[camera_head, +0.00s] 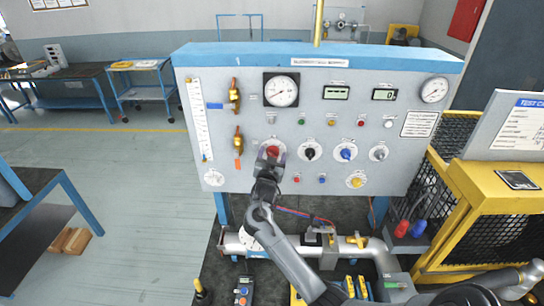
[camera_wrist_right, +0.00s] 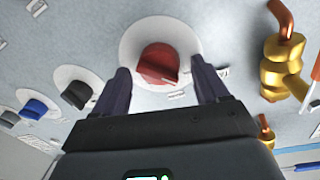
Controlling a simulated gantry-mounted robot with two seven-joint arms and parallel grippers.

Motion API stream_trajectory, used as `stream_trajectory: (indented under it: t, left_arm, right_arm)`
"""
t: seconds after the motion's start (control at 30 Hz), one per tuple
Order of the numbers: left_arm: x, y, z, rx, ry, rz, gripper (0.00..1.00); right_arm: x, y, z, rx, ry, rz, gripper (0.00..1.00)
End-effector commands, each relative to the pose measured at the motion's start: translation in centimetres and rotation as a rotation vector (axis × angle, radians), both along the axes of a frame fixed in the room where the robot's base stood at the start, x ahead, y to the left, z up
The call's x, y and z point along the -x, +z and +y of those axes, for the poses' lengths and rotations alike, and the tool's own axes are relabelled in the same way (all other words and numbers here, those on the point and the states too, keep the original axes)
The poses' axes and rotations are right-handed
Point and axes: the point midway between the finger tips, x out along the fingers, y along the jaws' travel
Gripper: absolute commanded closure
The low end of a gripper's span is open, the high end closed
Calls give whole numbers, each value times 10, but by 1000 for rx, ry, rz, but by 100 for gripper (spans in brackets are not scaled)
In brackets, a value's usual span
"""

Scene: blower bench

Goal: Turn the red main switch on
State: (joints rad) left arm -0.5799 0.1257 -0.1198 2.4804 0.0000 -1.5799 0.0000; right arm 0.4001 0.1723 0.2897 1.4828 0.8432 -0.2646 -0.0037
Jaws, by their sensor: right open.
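The red main switch (camera_head: 271,151) is a round red knob on a white disc, on the grey upright panel (camera_head: 225,140). My right gripper (camera_head: 268,158) is in front of it and hides its lower part in the head view. In the right wrist view the red knob (camera_wrist_right: 158,64) sits between the two dark fingertips of my open right gripper (camera_wrist_right: 160,80). There is a visible gap on each side, wider on the right, and I see no clear contact. My left gripper is in neither view.
A black knob (camera_head: 310,151), a blue knob (camera_head: 347,154) and a grey knob (camera_head: 379,153) sit right of the red one. Brass valves (camera_head: 236,95) stick out at its left. Pipes (camera_head: 353,245) run below the panel. A yellow frame (camera_head: 460,200) stands at the right.

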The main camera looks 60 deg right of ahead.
Motion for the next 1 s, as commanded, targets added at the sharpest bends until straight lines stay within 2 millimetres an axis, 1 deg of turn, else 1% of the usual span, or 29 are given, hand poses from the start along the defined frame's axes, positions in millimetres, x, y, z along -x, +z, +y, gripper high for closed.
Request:
stream_trajectory:
  t: [0.17, 0.2, 0.27, 0.5, 0.53, 0.57, 0.77, 1.0]
  left_arm:
    - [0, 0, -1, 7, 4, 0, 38]
    - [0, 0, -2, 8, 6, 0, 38]
    - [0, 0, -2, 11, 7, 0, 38]
    - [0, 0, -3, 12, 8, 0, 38]
    - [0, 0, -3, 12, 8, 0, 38]
    - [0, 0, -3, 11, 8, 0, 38]
    - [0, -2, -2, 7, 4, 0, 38]
    - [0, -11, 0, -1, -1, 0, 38]
  right_arm:
    - [0, 0, 0, 1, 0, 0, 26]
    - [0, 0, 0, 1, 0, 0, 28]
    - [0, 0, 0, 1, 0, 0, 37]
    - [0, 0, 0, 1, 0, 0, 74]
    - [0, 0, 0, 1, 0, 0, 78]
    - [0, 0, 0, 1, 0, 0, 81]
    - [0, 0, 0, -6, 0, -14, 81]
    - [0, -1, 0, -53, 0, -96, 81]
